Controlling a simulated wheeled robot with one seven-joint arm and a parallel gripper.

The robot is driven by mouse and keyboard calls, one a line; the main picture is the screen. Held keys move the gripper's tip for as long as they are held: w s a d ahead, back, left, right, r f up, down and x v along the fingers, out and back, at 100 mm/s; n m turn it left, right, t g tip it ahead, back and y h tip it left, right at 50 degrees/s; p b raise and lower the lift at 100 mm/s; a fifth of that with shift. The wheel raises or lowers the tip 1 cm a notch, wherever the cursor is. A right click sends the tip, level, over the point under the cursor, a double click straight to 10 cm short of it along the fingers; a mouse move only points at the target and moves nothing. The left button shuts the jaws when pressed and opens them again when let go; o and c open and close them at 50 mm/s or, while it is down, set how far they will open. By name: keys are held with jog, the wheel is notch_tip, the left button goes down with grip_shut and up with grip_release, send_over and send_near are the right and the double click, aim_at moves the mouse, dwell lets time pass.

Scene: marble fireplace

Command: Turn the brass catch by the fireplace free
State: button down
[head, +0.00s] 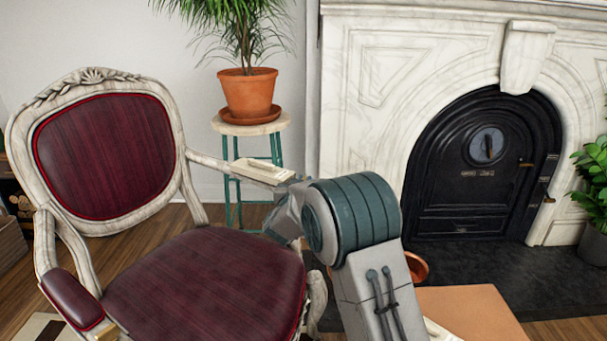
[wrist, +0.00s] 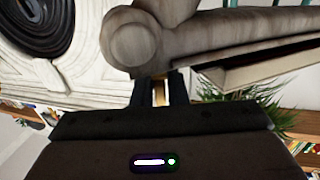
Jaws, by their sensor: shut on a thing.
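In the wrist view my gripper (wrist: 160,90) is shut on a small brass-coloured piece, the brass catch (wrist: 158,93), which shows as a narrow upright strip between the two dark fingers. The fingers stand just below the rounded scroll end of a pale carved chair arm (wrist: 135,45). Whether they touch the wood, and how far the catch is turned, I cannot tell. In the head view my arm hides the gripper and the catch, near the front end of the chair's right armrest (head: 262,171).
The dark red chair (head: 200,280) fills the left. A potted plant (head: 248,93) stands on a stool (head: 250,128) behind its arm. The marble fireplace (head: 365,120) has a black door (head: 450,190) with brass fittings (head: 526,165). A brown-topped surface (head: 470,315) lies at front right.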

jog(key=m+h+p, duration=0.1)
jog(key=m+g+h+p, duration=0.1)
jog(key=h+p, duration=0.1)
jog(key=shift+a+r, duration=0.15)
jog(key=shift+r, duration=0.1)
jog(key=shift+f+m+g+h+p, duration=0.15)
jog(key=shift+m+g+h+p, duration=0.45)
jog(key=shift+h+p, duration=0.45)
jog(key=shift+m, duration=0.3)
jog(key=c, duration=1.5)
grip_release()
jog(key=shift+f, duration=0.1)
jog(key=p+v, duration=0.3)
jog(key=v, duration=1)
jog(key=shift+s+a, duration=0.15)
jog(key=shift+s, duration=0.15)
